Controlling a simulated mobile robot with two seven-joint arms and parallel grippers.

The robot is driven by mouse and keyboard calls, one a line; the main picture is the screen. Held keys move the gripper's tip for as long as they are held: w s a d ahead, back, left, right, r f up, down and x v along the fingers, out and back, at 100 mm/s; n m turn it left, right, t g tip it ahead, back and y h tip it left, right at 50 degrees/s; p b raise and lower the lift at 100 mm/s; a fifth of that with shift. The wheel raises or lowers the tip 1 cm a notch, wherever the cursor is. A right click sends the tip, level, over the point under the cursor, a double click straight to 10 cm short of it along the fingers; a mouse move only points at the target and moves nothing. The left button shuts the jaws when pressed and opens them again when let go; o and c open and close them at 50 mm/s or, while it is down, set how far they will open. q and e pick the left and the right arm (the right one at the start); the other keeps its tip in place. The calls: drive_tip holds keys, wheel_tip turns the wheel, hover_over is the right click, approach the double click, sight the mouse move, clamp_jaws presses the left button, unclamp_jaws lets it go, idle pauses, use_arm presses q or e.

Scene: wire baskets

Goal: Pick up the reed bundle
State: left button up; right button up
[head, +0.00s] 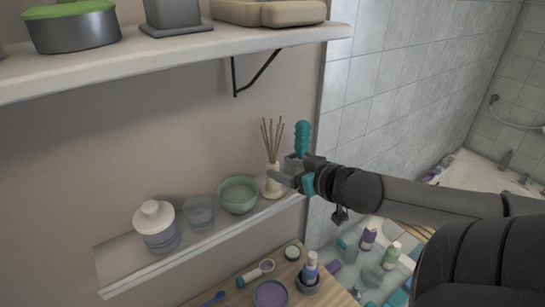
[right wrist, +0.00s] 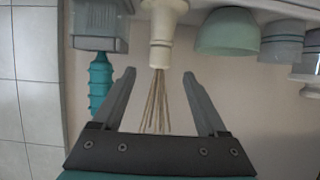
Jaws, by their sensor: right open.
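The reed bundle (head: 272,140) is a fan of thin brown sticks standing in a cream diffuser bottle (head: 272,183) at the right end of the lower shelf. In the right wrist view the picture is upside down, and the reed bundle (right wrist: 156,103) hangs between my spread fingers, apart from both, below the neck of the cream bottle (right wrist: 161,35). My right gripper (head: 284,170) is open and empty, coming in from the right at the bottle's height; it also shows in the right wrist view (right wrist: 159,76). My left gripper is not in view.
A teal ridged object (head: 302,138) rises from a grey cup (right wrist: 100,28) close beside the bottle. A green bowl (head: 238,196), a glass (head: 199,213) and a lidded jar (head: 155,226) stand left on the lower shelf (head: 120,255). An upper shelf (head: 180,51) overhangs.

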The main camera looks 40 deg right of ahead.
sight(277, 166)
drive_tip(key=b+x, duration=0.1)
drive_tip(key=x, duration=0.2)
drive_tip(key=shift+w+d+f+b, duration=0.1)
drive_tip(key=shift+w+f+b, duration=0.2)
drive_tip(key=shift+w, duration=0.3)
drive_tip(key=shift+b+x, duration=0.85)
drive_tip(key=shift+x, duration=1.65)
drive_tip(key=shift+w+r, duration=0.15)
clamp_jaws()
